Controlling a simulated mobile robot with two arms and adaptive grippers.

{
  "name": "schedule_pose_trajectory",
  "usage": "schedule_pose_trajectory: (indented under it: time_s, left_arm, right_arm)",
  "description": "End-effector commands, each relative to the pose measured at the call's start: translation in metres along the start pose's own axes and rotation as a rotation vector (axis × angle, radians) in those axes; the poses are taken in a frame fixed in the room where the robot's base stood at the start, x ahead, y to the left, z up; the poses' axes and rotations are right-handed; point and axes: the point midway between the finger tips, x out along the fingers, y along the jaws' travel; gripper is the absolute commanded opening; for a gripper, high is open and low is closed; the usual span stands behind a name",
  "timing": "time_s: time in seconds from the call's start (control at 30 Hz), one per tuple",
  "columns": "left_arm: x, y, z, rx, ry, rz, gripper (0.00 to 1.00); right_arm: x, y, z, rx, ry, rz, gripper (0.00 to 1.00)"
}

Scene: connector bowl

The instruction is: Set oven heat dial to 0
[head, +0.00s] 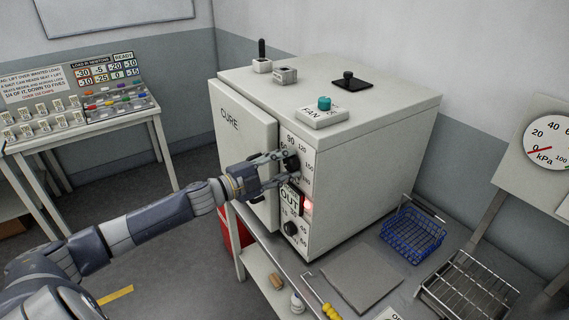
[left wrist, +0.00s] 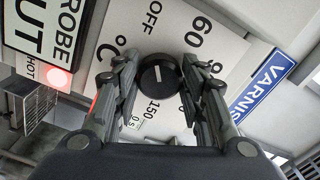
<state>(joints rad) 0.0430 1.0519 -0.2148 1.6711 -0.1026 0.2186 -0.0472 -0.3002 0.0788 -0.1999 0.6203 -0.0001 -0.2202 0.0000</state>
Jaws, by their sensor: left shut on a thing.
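The heat dial (left wrist: 158,74) is a round black knob with a white line on its face. In the left wrist view it sits on a white panel marked OFF, 60, 150 and °C. In the head view the dial (head: 293,163) is on the upper front panel of the grey oven (head: 375,150), partly hidden by my fingers. My left gripper (head: 284,168) is shut on the dial, with one finger on each side of it in the left wrist view (left wrist: 161,82). I cannot tell exactly which number the line points to. My right gripper is not in view.
The CURE door (head: 240,135) is left of the panel. A blue basket (head: 412,235) and a wire rack (head: 468,290) stand on the bench at right.

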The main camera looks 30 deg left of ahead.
Motion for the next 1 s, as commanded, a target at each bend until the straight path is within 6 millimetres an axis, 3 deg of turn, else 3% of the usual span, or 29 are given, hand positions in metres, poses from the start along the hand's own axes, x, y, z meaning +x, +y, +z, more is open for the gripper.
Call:
schedule_pose_trajectory:
  time_s: [0.4, 0.43, 0.5, 1.0]
  left_arm:
    - [0.0001, -0.0001, 0.0004, -0.010, -0.001, -0.001, 0.15]
    - [0.0000, -0.0001, 0.0004, -0.010, -0.001, -0.001, 0.43]
    - [0.0001, -0.0001, 0.0003, -0.010, -0.001, -0.001, 0.59]
    - [-0.0062, 0.0013, 0.0005, -0.009, -0.001, 0.001, 0.59]
  right_arm:
    - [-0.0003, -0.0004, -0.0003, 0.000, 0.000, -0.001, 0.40]
    - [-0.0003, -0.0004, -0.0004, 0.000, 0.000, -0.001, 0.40]
    - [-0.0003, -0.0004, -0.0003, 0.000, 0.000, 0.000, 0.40]
    - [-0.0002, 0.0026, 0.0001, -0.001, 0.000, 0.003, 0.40]
